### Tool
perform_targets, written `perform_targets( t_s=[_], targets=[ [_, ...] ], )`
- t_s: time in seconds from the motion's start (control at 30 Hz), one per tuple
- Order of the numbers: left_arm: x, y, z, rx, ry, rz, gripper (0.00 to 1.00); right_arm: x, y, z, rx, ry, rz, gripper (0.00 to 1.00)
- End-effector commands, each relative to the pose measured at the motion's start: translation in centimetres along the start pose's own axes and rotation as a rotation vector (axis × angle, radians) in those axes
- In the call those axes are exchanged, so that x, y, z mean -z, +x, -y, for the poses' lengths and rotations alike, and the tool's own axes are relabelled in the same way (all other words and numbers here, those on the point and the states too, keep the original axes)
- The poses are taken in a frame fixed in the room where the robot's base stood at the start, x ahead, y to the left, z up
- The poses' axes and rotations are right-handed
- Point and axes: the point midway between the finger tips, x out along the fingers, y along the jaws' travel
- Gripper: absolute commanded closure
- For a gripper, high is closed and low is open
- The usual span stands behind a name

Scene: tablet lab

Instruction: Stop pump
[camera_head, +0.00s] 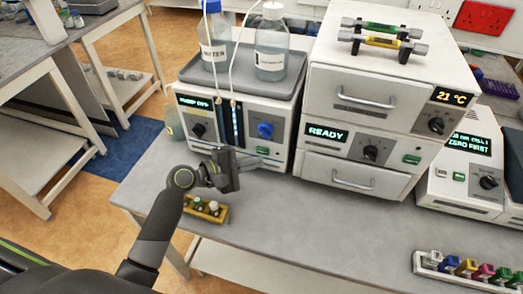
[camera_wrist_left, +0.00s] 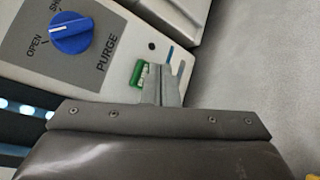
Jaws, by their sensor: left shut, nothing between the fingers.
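The pump (camera_head: 248,138) is the white and grey unit at the left of the bench. Its lit display (camera_head: 194,101) seems to read PUMP OFF. A small green switch (camera_head: 262,151) sits low on its front; in the left wrist view the green switch (camera_wrist_left: 138,74) is right beside my fingertips. My right gripper is out of view.
Two bottles (camera_head: 270,50) with tubing stand on the pump. A stacked oven-like unit (camera_head: 365,100) reading READY stands to its right. A yellow vial rack (camera_head: 205,208) is below my left gripper. A colored vial rack (camera_head: 465,268) lies front right. The bench middle (camera_head: 320,220) is clear.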

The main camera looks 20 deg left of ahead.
Motion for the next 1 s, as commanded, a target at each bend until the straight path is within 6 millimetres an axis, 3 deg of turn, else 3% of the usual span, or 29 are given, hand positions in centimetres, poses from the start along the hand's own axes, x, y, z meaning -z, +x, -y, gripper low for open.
perform_targets(
  t_s=[0.5,1.0],
  targets=[
    [-2.6,-3.5,2.4,0.000,-0.001,0.000,1.00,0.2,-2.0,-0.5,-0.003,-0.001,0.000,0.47],
    [-2.7,-3.7,2.6,0.000,0.000,0.000,1.00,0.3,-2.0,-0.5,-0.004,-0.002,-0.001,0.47]
  ],
)
